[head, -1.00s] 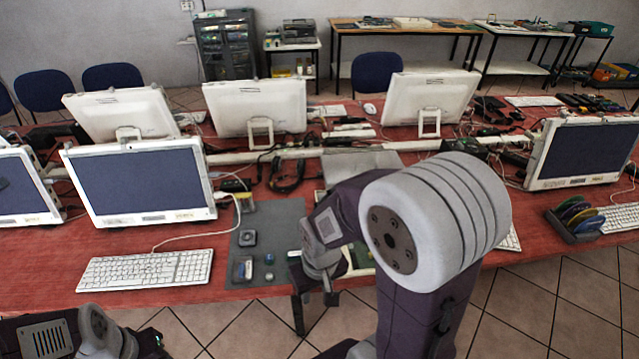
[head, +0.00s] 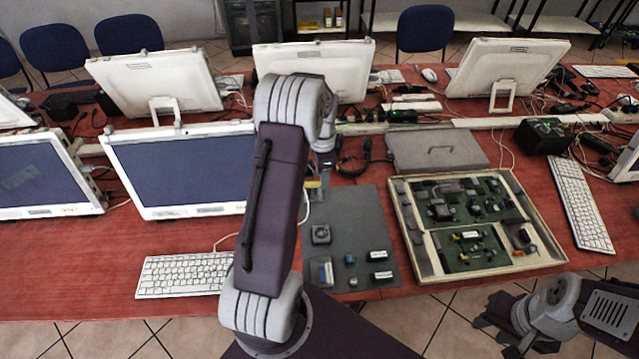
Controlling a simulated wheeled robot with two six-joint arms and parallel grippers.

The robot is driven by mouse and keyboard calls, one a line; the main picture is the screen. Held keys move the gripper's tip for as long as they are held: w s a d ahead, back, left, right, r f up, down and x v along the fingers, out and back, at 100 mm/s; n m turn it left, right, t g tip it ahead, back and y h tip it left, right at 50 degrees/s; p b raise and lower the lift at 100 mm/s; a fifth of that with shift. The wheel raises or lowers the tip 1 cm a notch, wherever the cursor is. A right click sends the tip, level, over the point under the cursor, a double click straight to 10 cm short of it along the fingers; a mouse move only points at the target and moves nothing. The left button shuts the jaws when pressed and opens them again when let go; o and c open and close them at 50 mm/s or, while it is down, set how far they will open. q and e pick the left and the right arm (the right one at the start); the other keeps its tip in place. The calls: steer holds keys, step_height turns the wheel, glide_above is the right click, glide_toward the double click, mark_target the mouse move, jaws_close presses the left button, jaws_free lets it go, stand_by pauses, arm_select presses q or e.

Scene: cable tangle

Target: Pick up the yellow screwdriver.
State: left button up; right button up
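I cannot make out a clear yellow screwdriver. A small yellow item (head: 312,185) shows at the top left of the grey mat (head: 352,215), partly behind my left arm; I cannot tell what it is. My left arm reaches up over the table in the middle of the head view. Its gripper (head: 326,165) is mostly hidden behind the arm near that yellow item, so its fingers cannot be judged. My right gripper (head: 499,325) is at the lower right, in front of the table edge. Its dark fingers look apart, with nothing seen between them.
An open case of parts (head: 407,232) lies right of the mat. A closed grey case (head: 438,148) is behind it. Small blocks (head: 378,256) sit on the mat. Monitors (head: 180,170) and keyboards (head: 186,274) crowd the table. Cables (head: 350,172) lie behind the mat.

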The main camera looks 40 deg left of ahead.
mark_target(313, 183)
arm_select(q)
steer(key=shift+m, duration=0.9)
steer(key=a, duration=0.2)
steer(key=a+f, duration=0.1)
steer(key=a, duration=0.1)
steer(key=shift+w+a+f, duration=0.15)
steer(key=shift+w+f, duration=0.05)
step_height(313, 183, down, 4)
steer(key=shift+r, duration=0.15)
step_height(313, 183, down, 5)
steer(key=shift+f+p, duration=0.2)
steer(key=shift+p, duration=0.15)
jaws_close()
